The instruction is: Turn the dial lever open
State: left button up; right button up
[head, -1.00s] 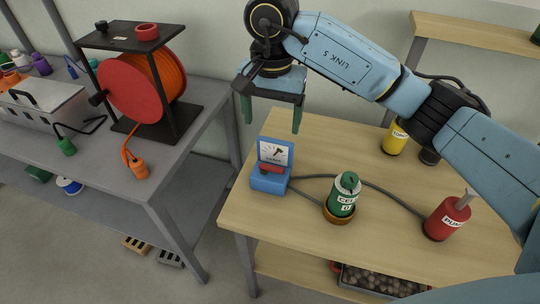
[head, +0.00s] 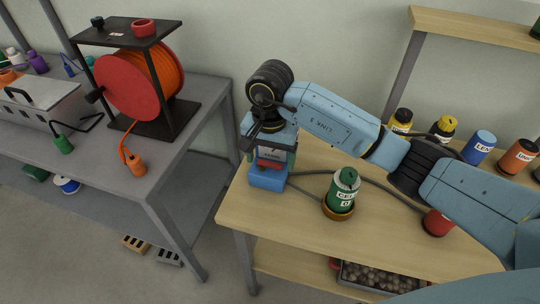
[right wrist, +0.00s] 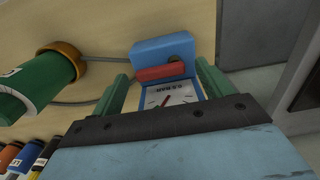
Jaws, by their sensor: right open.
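The blue dial box (head: 268,178) stands at the left end of the wooden table, cabled toward a green bottle. In the right wrist view the fingers (right wrist: 161,76) stand on either side of the dial face and lever. Whether they touch the box I cannot tell. The gripper hides the box's upper part in the head view. My left gripper is out of view.
The green bottle (head: 345,190) stands in a brown ring right of the box. Several labelled bottles line the table's back. The grey bench at left holds a cable reel (head: 133,87).

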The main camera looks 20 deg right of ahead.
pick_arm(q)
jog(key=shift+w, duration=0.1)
pick_arm(e)
jog(key=shift+c, duration=0.2)
jog(key=c, duration=1)
jog(key=shift+o, duration=0.2)
